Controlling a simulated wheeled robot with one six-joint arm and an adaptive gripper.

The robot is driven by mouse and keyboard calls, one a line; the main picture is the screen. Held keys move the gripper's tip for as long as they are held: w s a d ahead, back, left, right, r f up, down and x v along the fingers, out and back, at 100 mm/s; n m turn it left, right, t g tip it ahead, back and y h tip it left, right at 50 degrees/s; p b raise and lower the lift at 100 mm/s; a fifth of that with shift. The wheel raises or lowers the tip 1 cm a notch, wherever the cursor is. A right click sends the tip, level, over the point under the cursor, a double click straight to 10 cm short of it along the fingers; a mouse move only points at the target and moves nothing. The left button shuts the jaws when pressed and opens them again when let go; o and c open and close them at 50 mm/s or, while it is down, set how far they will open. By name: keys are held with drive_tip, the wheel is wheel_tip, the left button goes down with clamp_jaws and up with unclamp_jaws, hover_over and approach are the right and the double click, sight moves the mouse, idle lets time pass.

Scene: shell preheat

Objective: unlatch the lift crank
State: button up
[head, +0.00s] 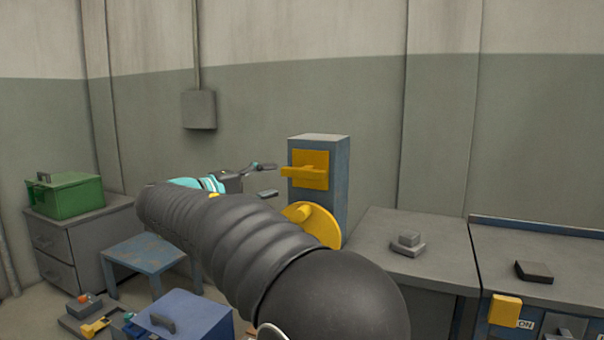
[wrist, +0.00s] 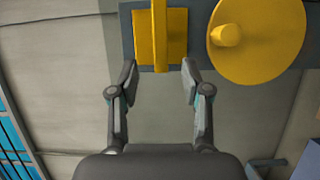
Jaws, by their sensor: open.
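The lift crank is a yellow disc with a peg-like knob (head: 320,226), on the front of a blue-grey post (head: 333,198). Above it, a yellow bar, which looks like the latch (head: 300,171), lies level across a yellow plate. My gripper (head: 266,181) is open and empty, just left of the bar in the head view. In the wrist view the bar (wrist: 160,40) points between the open fingertips of my gripper (wrist: 158,70), with no contact visible. The crank disc (wrist: 270,45) is at upper right there. My arm hides the disc's lower part in the head view.
A grey counter (head: 370,240) with a small grey block (head: 407,244) stands right of the post. At left are a green box (head: 65,195) on a grey cabinet and a blue stool (head: 145,252). A blue case (head: 185,318) is at the bottom.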

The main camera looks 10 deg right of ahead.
sight(299, 174)
drive_tip(key=p+x, duration=0.1)
drive_tip(key=x, duration=1)
drive_tip(key=shift+s, duration=0.15)
